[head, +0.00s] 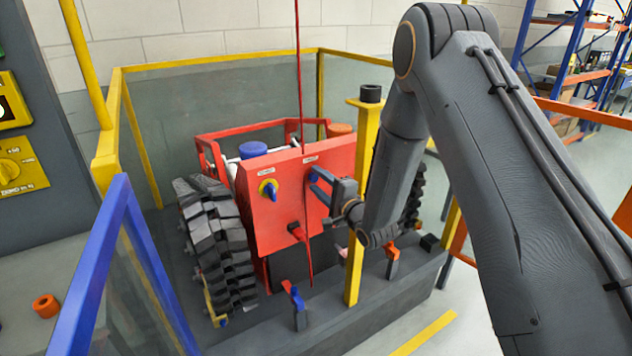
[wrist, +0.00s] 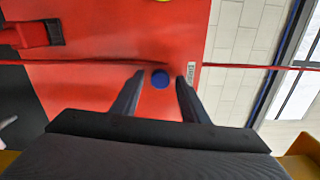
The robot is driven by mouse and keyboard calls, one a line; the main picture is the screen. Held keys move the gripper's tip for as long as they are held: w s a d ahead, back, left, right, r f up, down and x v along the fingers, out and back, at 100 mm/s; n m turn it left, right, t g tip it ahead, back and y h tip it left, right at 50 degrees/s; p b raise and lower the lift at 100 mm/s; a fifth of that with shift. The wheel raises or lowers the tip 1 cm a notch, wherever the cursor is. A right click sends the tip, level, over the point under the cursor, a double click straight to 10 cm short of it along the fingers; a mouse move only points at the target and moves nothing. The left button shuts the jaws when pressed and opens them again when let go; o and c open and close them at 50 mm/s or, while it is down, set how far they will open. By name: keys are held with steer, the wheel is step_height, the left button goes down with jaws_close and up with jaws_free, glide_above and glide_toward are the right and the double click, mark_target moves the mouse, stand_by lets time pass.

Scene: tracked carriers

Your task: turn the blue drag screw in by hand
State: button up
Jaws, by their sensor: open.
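The blue drag screw (wrist: 160,79) is a small round blue head on the red panel (wrist: 110,20), just beside a small white label (wrist: 191,74). In the head view the screw (head: 313,177) shows partly, at the upper right of the red panel (head: 281,225), beside my fingers. My gripper (wrist: 160,75) is open, with one dark finger on each side of the screw in the wrist view. I cannot tell whether the fingers touch it. In the head view my gripper (head: 317,186) is close to the panel's face.
A blue switch on a yellow disc (head: 268,189) sits left of the screw. A yellow post (head: 357,240) stands close to my wrist. A black track (head: 217,245) flanks the panel.

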steer(key=n+b, duration=0.1)
steer(key=n, duration=0.4)
steer(key=n+b, duration=0.2)
steer(key=n, duration=0.4)
steer(key=shift+n, duration=0.4)
steer(key=n+b, duration=0.1)
steer(key=n, duration=0.2)
steer(key=n+b, duration=0.1)
steer(key=n, duration=0.3)
steer(key=shift+n, duration=0.3)
steer(key=shift+c, duration=0.5)
steer(key=c, duration=0.8)
steer(key=shift+o, duration=0.2)
steer(key=m, duration=0.7)
steer(key=shift+r+p, duration=0.1)
steer(key=shift+p, duration=0.3)
steer(key=shift+m, duration=1.4)
